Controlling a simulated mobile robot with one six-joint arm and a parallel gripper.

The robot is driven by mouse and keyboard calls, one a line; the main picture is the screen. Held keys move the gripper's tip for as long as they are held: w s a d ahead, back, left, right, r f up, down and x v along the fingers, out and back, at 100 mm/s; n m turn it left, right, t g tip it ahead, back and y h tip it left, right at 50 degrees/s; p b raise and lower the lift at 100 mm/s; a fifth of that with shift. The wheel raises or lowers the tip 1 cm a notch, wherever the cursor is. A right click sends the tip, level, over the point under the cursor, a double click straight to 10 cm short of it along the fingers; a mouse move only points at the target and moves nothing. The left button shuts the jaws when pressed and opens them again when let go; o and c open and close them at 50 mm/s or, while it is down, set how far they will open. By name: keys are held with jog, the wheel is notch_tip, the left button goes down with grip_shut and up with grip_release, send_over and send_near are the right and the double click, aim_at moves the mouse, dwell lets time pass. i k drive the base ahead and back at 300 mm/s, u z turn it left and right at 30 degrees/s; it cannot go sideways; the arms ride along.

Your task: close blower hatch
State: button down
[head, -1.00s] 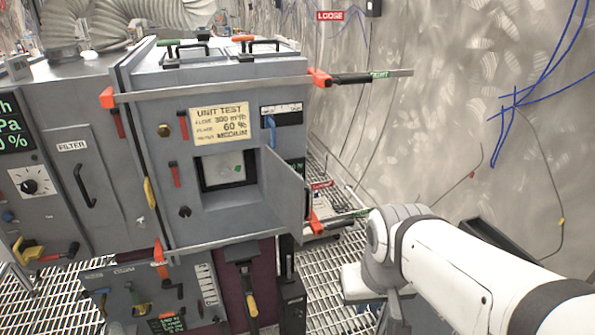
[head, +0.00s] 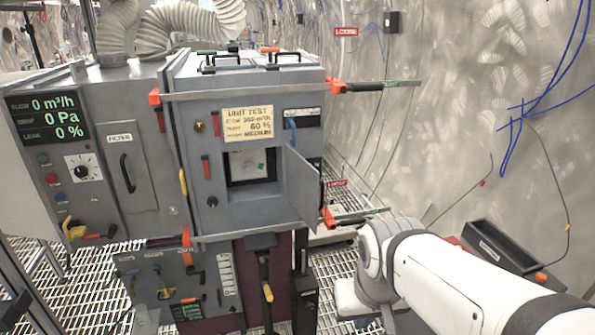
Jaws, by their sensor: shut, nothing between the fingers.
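The blower unit is a grey steel cabinet (head: 225,215) left of centre. Its small hatch door (head: 302,188) stands open, swung outward on the right side of a square opening (head: 250,167). Inside the opening a pale panel with a green mark shows. My white arm comes in from the lower right, its wrist end right of and below the hatch door, apart from it in the picture. My gripper's fingers do not show.
Long bars with orange-ended clamps (head: 337,87) cross the cabinet front and stick out to the right. A filter panel (head: 125,170) and display (head: 47,118) are at left. A dark tray (head: 490,245) lies by the right wall. Grating covers the floor.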

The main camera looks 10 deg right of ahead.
aim_at(303, 181)
jog(key=u, duration=0.2)
jog(key=i, duration=1.1)
jog(key=z, duration=0.5)
